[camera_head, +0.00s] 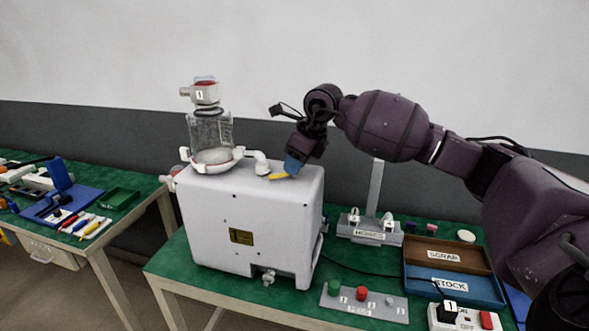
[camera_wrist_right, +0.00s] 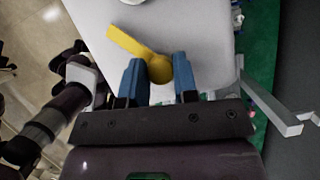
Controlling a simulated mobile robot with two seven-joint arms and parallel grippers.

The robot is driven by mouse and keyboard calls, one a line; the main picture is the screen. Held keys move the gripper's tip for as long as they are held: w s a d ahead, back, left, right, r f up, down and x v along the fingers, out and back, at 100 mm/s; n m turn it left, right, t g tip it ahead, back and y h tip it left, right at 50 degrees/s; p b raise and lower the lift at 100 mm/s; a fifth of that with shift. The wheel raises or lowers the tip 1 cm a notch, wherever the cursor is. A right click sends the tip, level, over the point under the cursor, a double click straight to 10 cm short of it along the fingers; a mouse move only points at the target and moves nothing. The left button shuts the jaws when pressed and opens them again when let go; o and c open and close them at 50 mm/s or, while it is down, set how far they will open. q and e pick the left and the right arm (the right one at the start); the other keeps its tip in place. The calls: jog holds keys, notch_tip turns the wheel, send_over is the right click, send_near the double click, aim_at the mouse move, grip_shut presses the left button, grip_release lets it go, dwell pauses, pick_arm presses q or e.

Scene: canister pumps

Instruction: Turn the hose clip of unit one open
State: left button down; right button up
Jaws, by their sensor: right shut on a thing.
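Unit one is a white pump housing (camera_head: 250,215) on the green bench, with a clear canister (camera_head: 210,132) on top. The canister's cap (camera_head: 205,92) carries a label 1. The yellow hose clip (camera_head: 279,177) is on the housing's top, right of a white elbow (camera_head: 261,163). In the right wrist view the clip shows as a round yellow hub (camera_wrist_right: 160,68) with a flat lever (camera_wrist_right: 128,42) pointing up and left. My right gripper (camera_head: 290,166) is shut on the hub, with a blue finger (camera_wrist_right: 134,80) on each side. My left gripper is not in view.
Right of the housing are a hose stand (camera_head: 370,230), a plate with green and red knobs (camera_head: 363,304), a tray marked SCRAP and STOCK (camera_head: 455,300), and a switch box (camera_head: 465,320). A second bench (camera_head: 85,233) with tools stands at left.

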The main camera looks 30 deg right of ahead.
jog(key=n+g+y+b, duration=0.1)
jog(key=n, duration=0.2)
jog(key=n+g+b, duration=0.1)
jog(key=n+b, duration=0.1)
jog(key=n, duration=0.1)
jog(key=shift+w+d+y, duration=0.1)
jog(key=shift+w+y, duration=0.05)
jog(key=shift+y, duration=0.25)
jog(key=shift+n+b, duration=0.4)
jog(key=shift+n, duration=0.2)
jog(key=n+g+b, duration=0.1)
jog(key=n, duration=0.1)
jog(key=shift+n, duration=0.3)
pick_arm(q)
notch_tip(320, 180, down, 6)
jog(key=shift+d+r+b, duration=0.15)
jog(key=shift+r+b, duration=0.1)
jog(key=shift+b, duration=0.1)
pick_arm(e)
jog(key=shift+r+n, duration=0.1)
jog(key=shift+n, duration=0.2)
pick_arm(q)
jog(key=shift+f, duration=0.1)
pick_arm(e)
jog(key=shift+r+g, duration=0.1)
jog(key=shift+g, duration=0.2)
jog(key=o, duration=0.9)
jog(key=v, duration=1)
jog(key=shift+d+r, duration=0.25)
jog(key=shift+d, duration=0.05)
